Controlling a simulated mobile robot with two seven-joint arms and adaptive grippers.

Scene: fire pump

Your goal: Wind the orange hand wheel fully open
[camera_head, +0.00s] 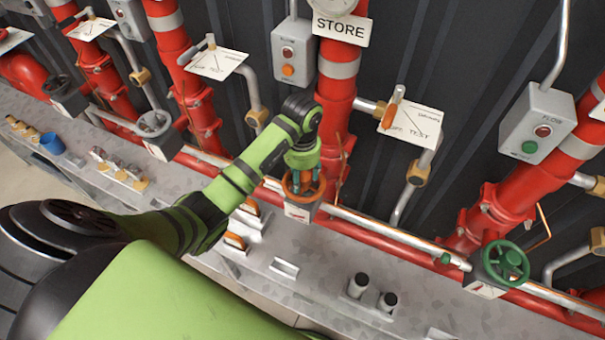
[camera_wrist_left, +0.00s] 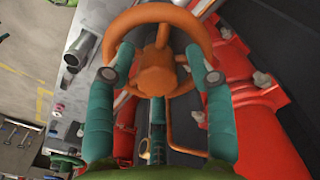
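The orange hand wheel (camera_head: 287,188) sits on a valve at the foot of the red pipe marked STORE. In the left wrist view its rim (camera_wrist_left: 160,12) and hub (camera_wrist_left: 157,72) are close in front of me. My left gripper (camera_head: 304,187) reaches down over the wheel. Its teal fingers (camera_wrist_left: 161,76) are spread wide, one on each side of the hub, with their tips at the rim's sides. I cannot tell whether the tips touch the rim. The gripper and arm hide part of the wheel in the head view. My right gripper is not in view.
A green hand wheel (camera_head: 506,262) is on the pipe to the right, and a grey wheel (camera_head: 153,124) is to the left. A lever with a TEST plate (camera_head: 424,121) and a button box (camera_head: 294,52) are near the STORE pipe. A grey ledge (camera_head: 330,300) runs below.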

